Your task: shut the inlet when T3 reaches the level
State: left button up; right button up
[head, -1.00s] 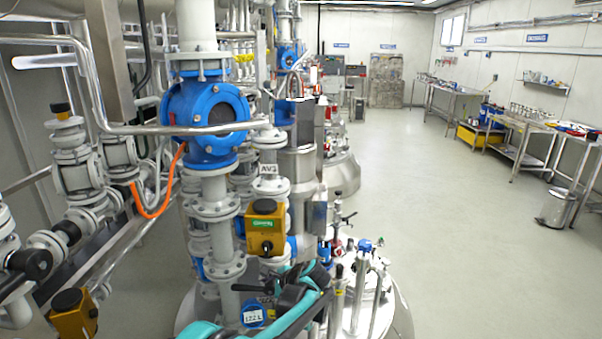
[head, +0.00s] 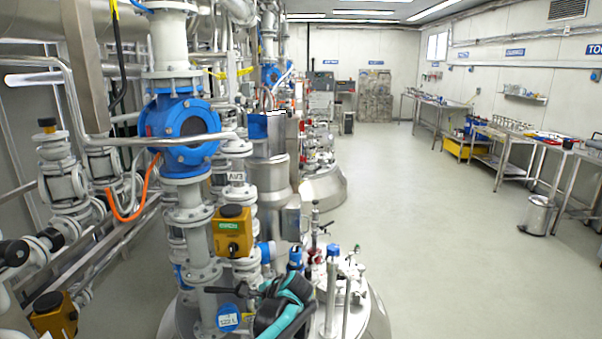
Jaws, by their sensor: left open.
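A blue round meter (head: 228,318) with a white readout sits low on the pipework, above the nearest steel tank (head: 372,318). Its readout ends in "L", but the digits are too small to read surely. A black lever (head: 222,291) sticks out just above the meter. My left gripper (head: 256,294), black and teal, is at the lever's right end and is open. I cannot tell whether it touches the lever, and its fingertips are partly hidden. Which tank is T3 cannot be read. My right gripper is not in view.
A yellow actuator box (head: 233,232) and a large blue valve body (head: 183,130) stand on the pipe above. Upright fittings (head: 331,285) rise from the tank lid right of my gripper. The floor (head: 440,230) to the right is clear up to the benches (head: 545,140).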

pick_arm(q)
jog(key=s+a+r+n+h, duration=0.25)
jog(key=s+n, duration=0.25)
jog(key=s, duration=0.7)
jog(key=s+a+r+n+h, duration=0.25)
jog(key=s+n, duration=0.25)
jog(key=s, duration=0.7)
jog(key=s+d+f+n+t+h, duration=0.1)
jog(key=s+f+n, duration=0.2)
jog(key=s, duration=0.6)
jog(key=shift+d+n+h, duration=0.2)
jog(key=shift+n+h, duration=0.2)
jog(key=shift+n, duration=0.4)
